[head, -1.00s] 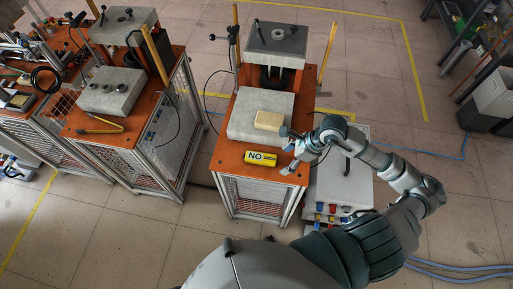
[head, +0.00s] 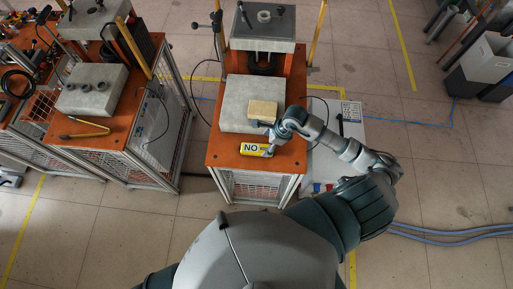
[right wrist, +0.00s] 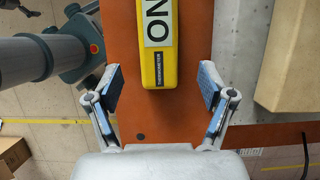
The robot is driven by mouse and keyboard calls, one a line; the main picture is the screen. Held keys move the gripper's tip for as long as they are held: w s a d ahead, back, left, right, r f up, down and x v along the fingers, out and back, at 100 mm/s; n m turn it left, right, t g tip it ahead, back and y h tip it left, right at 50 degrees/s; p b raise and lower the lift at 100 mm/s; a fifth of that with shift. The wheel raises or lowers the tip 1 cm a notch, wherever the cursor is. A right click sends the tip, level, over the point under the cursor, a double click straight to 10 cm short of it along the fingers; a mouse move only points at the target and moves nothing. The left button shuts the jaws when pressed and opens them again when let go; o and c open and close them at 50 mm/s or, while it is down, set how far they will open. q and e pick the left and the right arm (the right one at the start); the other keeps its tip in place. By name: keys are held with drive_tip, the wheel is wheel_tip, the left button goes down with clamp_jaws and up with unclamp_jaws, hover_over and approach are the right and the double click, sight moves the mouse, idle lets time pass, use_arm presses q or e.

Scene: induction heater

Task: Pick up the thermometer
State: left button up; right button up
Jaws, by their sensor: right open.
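The thermometer is a yellow block with a white "NO" label (head: 257,149), lying on the orange table top in front of the grey slab in the head view. In the right wrist view the thermometer (right wrist: 158,62) lies upper middle, with a small "THERMOMETER" tag on its near end. My right gripper (right wrist: 157,90) is open, with one blue-padded finger on each side of the thermometer's near end and clear gaps to both. In the head view my right gripper (head: 269,139) is at the thermometer's right end, partly hiding it. My left gripper is not in view.
A grey slab (head: 238,98) with a tan block (head: 263,111) on it lies just behind the thermometer. The orange table (head: 228,158) has bare surface to the left. Another machine table (head: 90,143) stands at the left. A white box (head: 349,113) stands right of the table.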

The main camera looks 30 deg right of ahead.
sight(262, 148)
drive_tip(key=shift+x, duration=0.75)
drive_tip(key=p+x, duration=0.1)
drive_tip(key=x, duration=0.2)
drive_tip(key=shift+f, duration=0.3)
drive_tip(key=shift+a+f, duration=0.1)
drive_tip(key=shift+f, duration=0.05)
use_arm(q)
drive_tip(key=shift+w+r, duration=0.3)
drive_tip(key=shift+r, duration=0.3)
use_arm(e)
drive_tip(key=c, duration=1.3)
drive_tip(key=shift+c, duration=0.2)
